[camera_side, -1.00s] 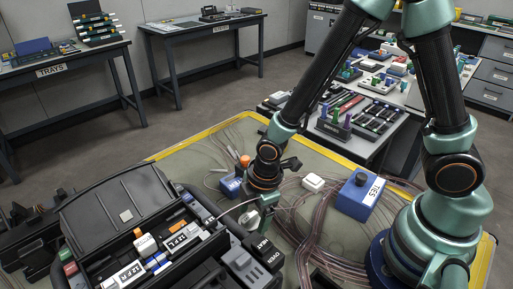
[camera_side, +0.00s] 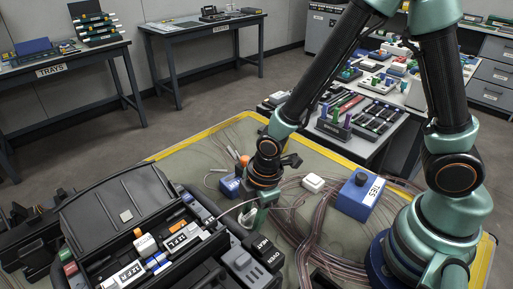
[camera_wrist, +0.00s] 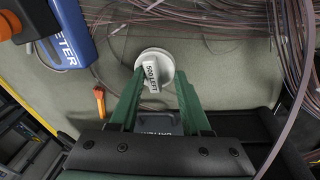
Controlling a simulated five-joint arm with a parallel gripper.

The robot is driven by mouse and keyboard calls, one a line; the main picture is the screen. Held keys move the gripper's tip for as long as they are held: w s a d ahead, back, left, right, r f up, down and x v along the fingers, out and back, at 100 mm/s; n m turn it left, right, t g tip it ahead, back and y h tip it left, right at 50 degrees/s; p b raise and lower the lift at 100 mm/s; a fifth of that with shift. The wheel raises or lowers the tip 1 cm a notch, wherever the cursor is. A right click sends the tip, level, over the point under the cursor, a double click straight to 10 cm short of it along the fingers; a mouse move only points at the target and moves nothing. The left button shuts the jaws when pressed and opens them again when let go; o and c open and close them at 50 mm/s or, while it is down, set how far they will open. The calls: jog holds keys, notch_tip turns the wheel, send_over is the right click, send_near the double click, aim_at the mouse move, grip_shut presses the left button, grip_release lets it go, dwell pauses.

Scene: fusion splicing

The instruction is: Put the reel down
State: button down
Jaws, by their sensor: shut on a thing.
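The reel (camera_wrist: 148,58) is a round white disc with a tag that appears to read "500 LEFT". In the wrist view it sits between the tips of the two green fingers of my gripper (camera_wrist: 156,78), which is shut on it. In the side view my gripper (camera_side: 258,212) points down over the greenish mat (camera_side: 215,150), just right of the open black case (camera_side: 115,215). The reel is hard to make out there, and I cannot tell whether it touches the mat.
A blue meter (camera_wrist: 68,35) lies close by, upper left in the wrist view. Loose fibre coils (camera_side: 310,225) spread right of my gripper. A blue TIES box (camera_side: 358,198) and a small white box (camera_side: 313,183) stand right. Bare mat shows around the reel.

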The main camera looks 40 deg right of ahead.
notch_tip(320, 180, up, 18)
jog(key=w+d+f+m, duration=0.2)
jog(key=d+m, duration=1.2)
jog(key=m, duration=0.1)
jog(key=shift+h, duration=0.4)
notch_tip(320, 180, up, 3)
jog(key=n, duration=1.3)
send_over(240, 235)
jog(key=shift+g+y, duration=0.3)
jog(key=f, duration=1.9)
jog(key=shift+s+d+f, duration=0.15)
jog(key=shift+s+f, duration=0.05)
jog(key=shift+s, duration=0.05)
